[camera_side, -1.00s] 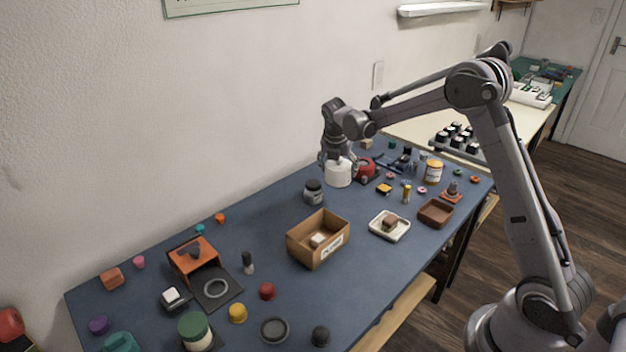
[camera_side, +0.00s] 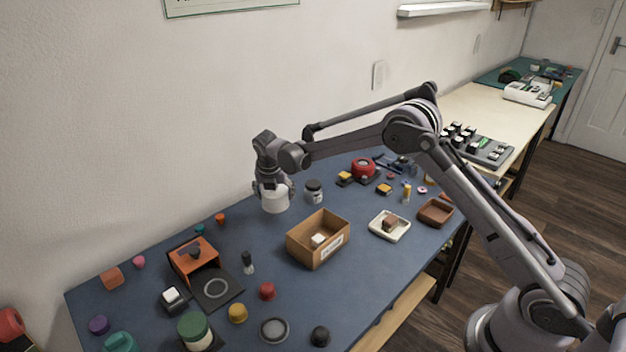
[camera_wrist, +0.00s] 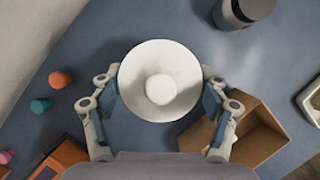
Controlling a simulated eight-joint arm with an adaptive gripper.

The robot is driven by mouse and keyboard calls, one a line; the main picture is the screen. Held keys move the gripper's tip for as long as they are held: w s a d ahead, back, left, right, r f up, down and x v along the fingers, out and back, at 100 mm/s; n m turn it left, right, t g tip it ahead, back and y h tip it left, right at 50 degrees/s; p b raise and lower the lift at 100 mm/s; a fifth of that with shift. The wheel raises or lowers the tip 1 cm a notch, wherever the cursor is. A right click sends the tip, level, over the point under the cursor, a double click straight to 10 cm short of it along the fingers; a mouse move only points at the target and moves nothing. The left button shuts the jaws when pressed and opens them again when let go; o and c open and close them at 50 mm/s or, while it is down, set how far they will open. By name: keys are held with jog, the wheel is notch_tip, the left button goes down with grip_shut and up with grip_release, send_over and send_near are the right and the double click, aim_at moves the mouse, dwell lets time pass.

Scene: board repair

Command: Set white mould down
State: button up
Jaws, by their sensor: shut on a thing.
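The white mould (camera_side: 275,199) is a round white piece at the back of the blue table, left of the dark jar. In the wrist view the white mould (camera_wrist: 160,82) shows from above as a white disc with a raised knob in its middle. My gripper (camera_side: 272,188) is shut on it, with one finger on each side; the wrist view shows my gripper (camera_wrist: 160,98) too. The mould looks upright. I cannot tell whether its underside touches the table.
A dark lidded jar (camera_side: 314,191) stands close to the right. An open cardboard box (camera_side: 335,245) with a small white piece inside is in front. An orange stand (camera_side: 194,256) and small orange and teal pieces lie to the left. Blue table around the mould's left side is clear.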

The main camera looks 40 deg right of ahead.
aim_at(271, 208)
jog(key=shift+w+a+f, duration=0.5)
jog(key=shift+a+f, duration=0.15)
jog(key=shift+a, duration=0.05)
jog(key=shift+f, duration=1.9)
jog(key=o, duration=1.3)
jog(key=shift+f, duration=0.15)
